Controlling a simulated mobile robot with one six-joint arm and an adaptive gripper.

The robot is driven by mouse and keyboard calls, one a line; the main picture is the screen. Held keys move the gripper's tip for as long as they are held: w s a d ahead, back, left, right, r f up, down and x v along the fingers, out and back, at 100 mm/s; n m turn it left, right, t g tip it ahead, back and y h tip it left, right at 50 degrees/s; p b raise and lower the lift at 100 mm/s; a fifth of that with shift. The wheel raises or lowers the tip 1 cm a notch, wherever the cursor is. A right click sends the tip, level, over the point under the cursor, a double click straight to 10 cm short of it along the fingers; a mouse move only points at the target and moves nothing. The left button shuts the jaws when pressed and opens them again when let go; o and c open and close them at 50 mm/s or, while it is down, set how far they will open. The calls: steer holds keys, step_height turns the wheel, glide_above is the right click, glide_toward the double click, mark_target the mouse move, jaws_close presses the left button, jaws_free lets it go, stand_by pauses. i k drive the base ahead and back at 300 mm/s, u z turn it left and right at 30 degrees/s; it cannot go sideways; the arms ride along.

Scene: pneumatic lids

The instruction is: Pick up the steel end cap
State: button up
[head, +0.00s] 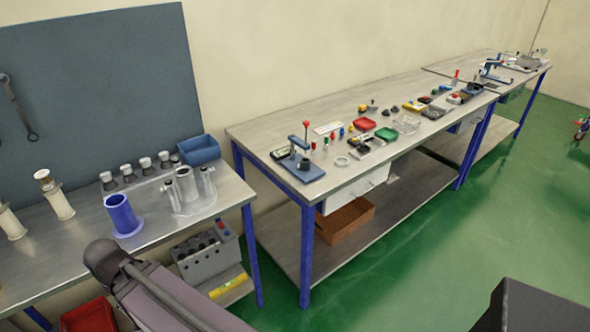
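I cannot tell for sure which thing is the steel end cap. Several small metal pieces with dark lower parts stand in a row (145,164) at the back of the left bench (85,256). In front of them a clear fixture (190,205) holds upright steel-coloured posts. A blue open cylinder (123,217) stands beside it. Cream cylinders, one with a metal top (57,198), stand at the left. My gripper is not in view; only a link of my arm shows at the bottom, in front of the bench.
A blue bin (199,150) stands at the bench's back right corner. A longer bench (255,131) with many small parts stands to the right. Green floor (420,265) is clear.

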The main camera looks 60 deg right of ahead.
mark_target(305, 164)
steer(key=u, duration=0.1)
steer(key=k, duration=1.35)
steer(key=z, duration=1.5)
steer(key=i, duration=0.95)
steer(key=u, duration=0.15)
